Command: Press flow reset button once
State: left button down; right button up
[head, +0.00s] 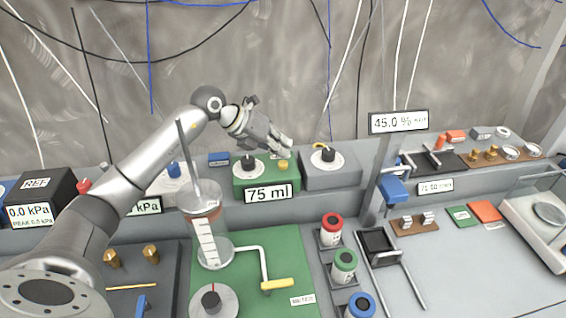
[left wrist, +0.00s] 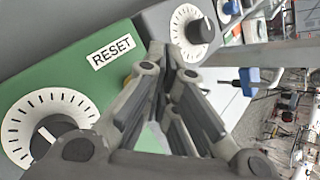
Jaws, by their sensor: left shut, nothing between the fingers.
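The green flow box (head: 240,180) stands on the back ledge with a "75 ml" display (head: 268,194) on its front. A yellow-gold button (head: 283,165) sits on its top right, beside a black knob on a white dial (head: 248,165). In the left wrist view, the green box has a RESET label (left wrist: 112,52) and a dial (left wrist: 45,125). The button is mostly hidden there behind my fingers. My left gripper (head: 286,147) is shut and empty, just above the button in the head view; I cannot tell whether it touches. My right gripper is not in view.
A grey box with a dial (head: 328,158) stands right beside the green box. A glass cylinder (head: 207,225) rises in front on a green mat (head: 280,245). A "45.0 %" display (head: 398,122) stands to the right. Hoses hang along the back wall.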

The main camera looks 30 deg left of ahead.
pick_arm(q)
jog(key=shift+f, duration=0.15)
jog(key=shift+f+b, duration=0.3)
jog(key=shift+f+b, duration=0.35)
jog(key=shift+f, duration=0.15)
dwell(0.7)
dwell(0.4)
jog(key=shift+r+p, duration=0.65)
jog(key=shift+r, duration=0.25)
jog(key=shift+r+p, duration=1.8)
jog(key=shift+r, duration=0.75)
